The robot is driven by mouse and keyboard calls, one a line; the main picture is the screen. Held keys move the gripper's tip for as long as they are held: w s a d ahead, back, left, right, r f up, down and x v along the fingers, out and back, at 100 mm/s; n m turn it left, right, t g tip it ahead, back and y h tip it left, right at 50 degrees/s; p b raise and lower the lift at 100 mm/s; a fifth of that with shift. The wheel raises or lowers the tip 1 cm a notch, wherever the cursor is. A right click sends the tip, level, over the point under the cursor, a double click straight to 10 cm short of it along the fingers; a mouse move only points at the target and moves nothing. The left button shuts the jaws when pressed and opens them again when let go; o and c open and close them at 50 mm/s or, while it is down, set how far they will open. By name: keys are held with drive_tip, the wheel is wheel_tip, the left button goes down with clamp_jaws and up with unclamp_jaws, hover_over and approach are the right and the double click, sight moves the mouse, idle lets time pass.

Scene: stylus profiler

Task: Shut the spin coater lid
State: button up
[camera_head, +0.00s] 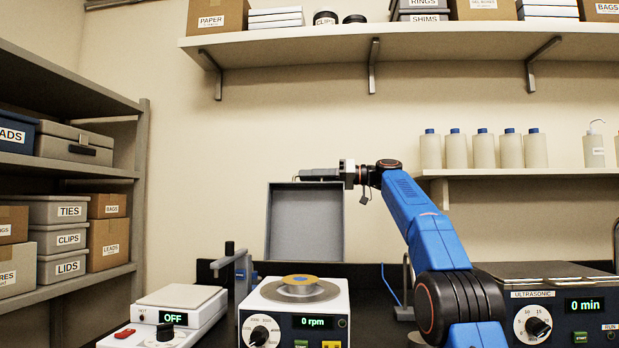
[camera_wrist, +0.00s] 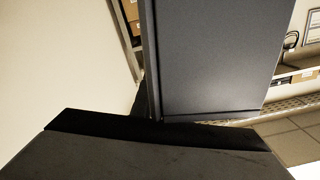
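The spin coater (camera_head: 293,312) is a white unit with a dark front panel reading 0 rpm, in the lower middle of the head view. Its grey lid (camera_head: 305,225) stands open, upright at the back of the unit. A round chuck with an orange-and-blue disc (camera_head: 300,280) shows uncovered on top. My gripper (camera_head: 318,175) points left at the lid's top edge; whether it touches is unclear. In the wrist view, a grey panel, apparently the lid (camera_wrist: 215,60), stands beyond a dark block that seems to be my gripper. The finger opening cannot be made out.
A hotplate (camera_head: 165,312) reading OFF stands left of the coater, with a small blue-and-grey stand (camera_head: 240,270) between them. An ultrasonic bath (camera_head: 560,300) stands at right. My blue arm crosses between coater and bath. Bottles (camera_head: 482,150) line a wall shelf behind.

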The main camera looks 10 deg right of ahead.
clamp_jaws()
